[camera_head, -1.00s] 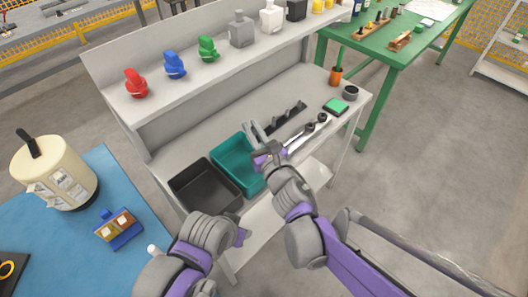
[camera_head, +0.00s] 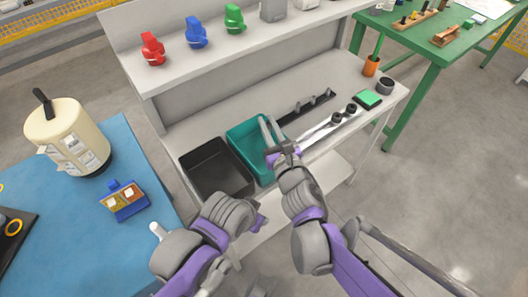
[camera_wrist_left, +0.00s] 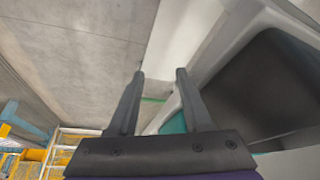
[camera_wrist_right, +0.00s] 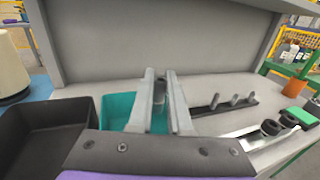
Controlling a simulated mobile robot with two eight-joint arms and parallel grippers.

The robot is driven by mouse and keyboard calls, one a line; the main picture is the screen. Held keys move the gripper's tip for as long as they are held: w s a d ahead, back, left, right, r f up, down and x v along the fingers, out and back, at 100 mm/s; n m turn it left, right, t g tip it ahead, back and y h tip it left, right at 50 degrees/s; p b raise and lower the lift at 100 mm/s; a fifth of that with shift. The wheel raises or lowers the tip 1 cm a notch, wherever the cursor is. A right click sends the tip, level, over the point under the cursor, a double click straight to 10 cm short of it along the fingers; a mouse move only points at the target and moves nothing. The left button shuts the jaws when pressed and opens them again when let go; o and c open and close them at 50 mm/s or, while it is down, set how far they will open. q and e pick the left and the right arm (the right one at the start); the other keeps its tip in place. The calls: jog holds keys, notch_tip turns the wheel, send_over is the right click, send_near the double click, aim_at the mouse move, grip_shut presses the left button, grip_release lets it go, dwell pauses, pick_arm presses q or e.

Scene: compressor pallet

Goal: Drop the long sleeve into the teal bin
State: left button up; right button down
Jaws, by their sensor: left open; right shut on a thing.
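The teal bin (camera_head: 242,136) stands on the grey bench, right of a black bin. My right gripper (camera_head: 268,133) is over the teal bin's right part in the head view. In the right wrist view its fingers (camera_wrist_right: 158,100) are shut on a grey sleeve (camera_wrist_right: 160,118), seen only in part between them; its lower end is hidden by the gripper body. The teal bin (camera_wrist_right: 116,108) shows just left of and behind the fingers there. My left gripper (camera_wrist_left: 157,85) is open and empty; in the head view it is mostly hidden, low in front of the bench.
The black bin (camera_head: 217,174) adjoins the teal bin on the left. A dark peg rack (camera_head: 306,106) and a light strip with two dark round parts (camera_head: 337,118) lie to the right. A raised shelf (camera_head: 180,68) runs behind. A blue table (camera_head: 95,215) stands left.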

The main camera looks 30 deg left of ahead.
jog(key=c, duration=0.8)
grip_release()
jog(key=shift+s+d, duration=0.1)
jog(key=v, duration=1)
jog(key=shift+s+d+p, duration=0.15)
jog(key=shift+d+p, duration=0.1)
jog(key=shift+p, duration=0.05)
